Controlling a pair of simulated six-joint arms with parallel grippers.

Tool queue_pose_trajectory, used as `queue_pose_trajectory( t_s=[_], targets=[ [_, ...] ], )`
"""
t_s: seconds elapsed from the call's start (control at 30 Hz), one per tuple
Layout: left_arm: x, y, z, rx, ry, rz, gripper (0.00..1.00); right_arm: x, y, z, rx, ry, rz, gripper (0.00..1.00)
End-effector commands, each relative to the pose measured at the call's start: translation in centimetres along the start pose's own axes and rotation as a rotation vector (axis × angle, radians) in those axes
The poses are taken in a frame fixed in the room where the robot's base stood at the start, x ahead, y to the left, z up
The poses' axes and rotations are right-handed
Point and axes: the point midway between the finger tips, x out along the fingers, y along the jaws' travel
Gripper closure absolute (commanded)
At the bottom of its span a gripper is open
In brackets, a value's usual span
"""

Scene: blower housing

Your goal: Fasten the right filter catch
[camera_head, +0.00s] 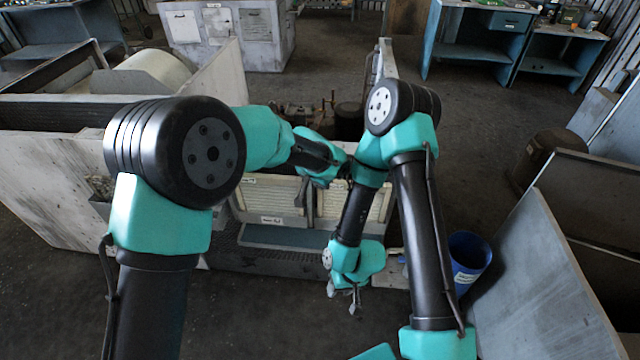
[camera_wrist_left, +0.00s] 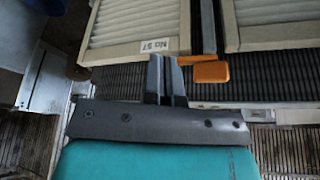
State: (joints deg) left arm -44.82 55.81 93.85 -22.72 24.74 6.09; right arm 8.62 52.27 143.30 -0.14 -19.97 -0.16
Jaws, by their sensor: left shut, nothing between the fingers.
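In the left wrist view an orange catch (camera_wrist_left: 210,70) sits at the lower left corner of the right filter (camera_wrist_left: 275,25), just below the dark post between the filters. The left filter (camera_wrist_left: 135,25) carries a white label. My left gripper (camera_wrist_left: 166,82) is shut and empty, its tips a little left of the catch and apart from it in the picture. In the head view the filters show as cream panels (camera_head: 272,197), partly covered by my arms, and the left fingertips are hidden. My right gripper (camera_head: 348,298) hangs low in front of the housing; its fingers are too small to judge.
A dark grille (camera_wrist_left: 130,90) runs below the filters. A blue bin (camera_head: 469,258) stands right of my right arm, beside a leaning grey panel (camera_head: 545,285). Pale housing walls (camera_head: 50,185) rise at left. The floor in front is clear.

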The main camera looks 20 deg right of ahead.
Motion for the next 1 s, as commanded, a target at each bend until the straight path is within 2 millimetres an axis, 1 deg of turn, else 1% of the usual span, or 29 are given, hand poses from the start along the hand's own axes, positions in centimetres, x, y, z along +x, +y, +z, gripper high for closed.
queue_pose_trajectory(
  t_s=[0.03, 0.2, 0.3, 0.4, 0.9, 1.0],
  targets=[
    [-1.2, 0.2, -0.1, 0.0, 0.004, 0.0, 1.0, 0.0, 0.0, 0.0, 0.0, 0.0, 0.0, 0.57],
    [-4.0, 0.7, -0.2, 0.001, 0.002, 0.0, 1.0, 0.0, 0.0, 0.0, 0.0, 0.0, 0.0, 0.57],
    [-5.1, 0.9, -0.2, 0.0, 0.001, 0.0, 1.0, 0.0, 0.0, 0.0, 0.0, 0.0, 0.0, 0.57],
    [-5.7, 1.0, -0.2, 0.0, 0.0, 0.0, 1.0, 0.0, 0.0, 0.0, 0.0, 0.0, 0.0, 0.57],
    [-5.9, 1.0, -0.2, 0.0, 0.0, 0.0, 1.0, 0.0, 0.0, 0.0, 0.0, 0.0, 0.0, 0.57],
    [-5.6, 0.7, 0.1, -0.008, -0.003, 0.003, 1.0, 0.0, 0.0, 0.0, 0.0, 0.0, 0.0, 0.57]
  ],
)
